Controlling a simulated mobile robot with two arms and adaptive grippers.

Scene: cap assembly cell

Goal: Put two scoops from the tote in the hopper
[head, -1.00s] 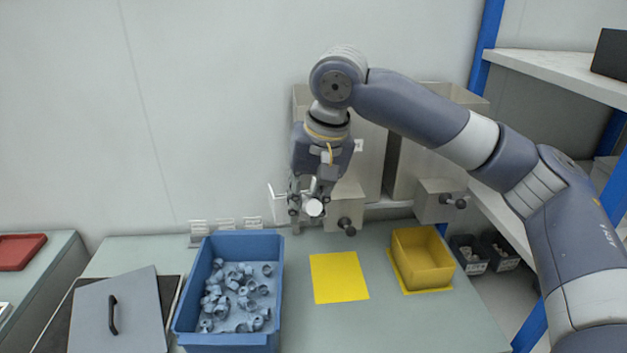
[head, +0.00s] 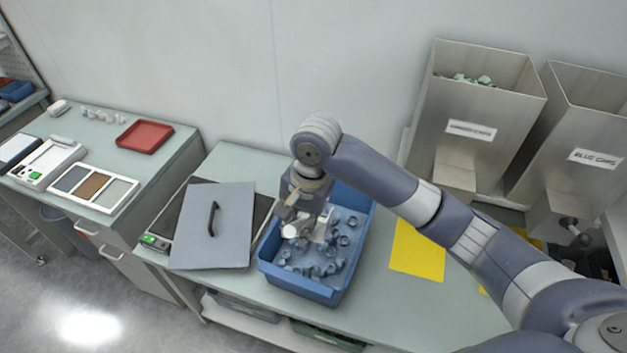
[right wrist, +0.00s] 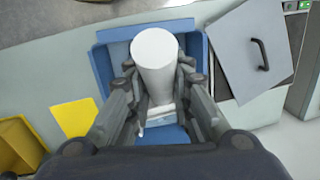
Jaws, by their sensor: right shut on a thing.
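The blue tote (head: 297,288) stands on the bench and holds many loose blue-grey caps (head: 325,262). My right gripper (head: 299,222) is over the tote, shut on the white scoop (head: 291,230). In the right wrist view, the scoop's round white handle (right wrist: 155,58) sits between the fingers, with the tote's rim (right wrist: 101,75) around it. The scoop's bowl is mostly hidden, so I cannot tell whether it holds caps. Two metal hoppers stand at the back right. The right one (head: 590,125) is labelled "BLUE CAPS"; the left one (head: 490,100) shows greenish caps at its top. My left gripper is out of view.
A grey lid (head: 230,235) with a black handle lies left of the tote. A yellow mat (head: 417,255) lies to its right. A yellow bin (right wrist: 15,150) shows in the right wrist view. A red tray (head: 145,136) is on the left bench.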

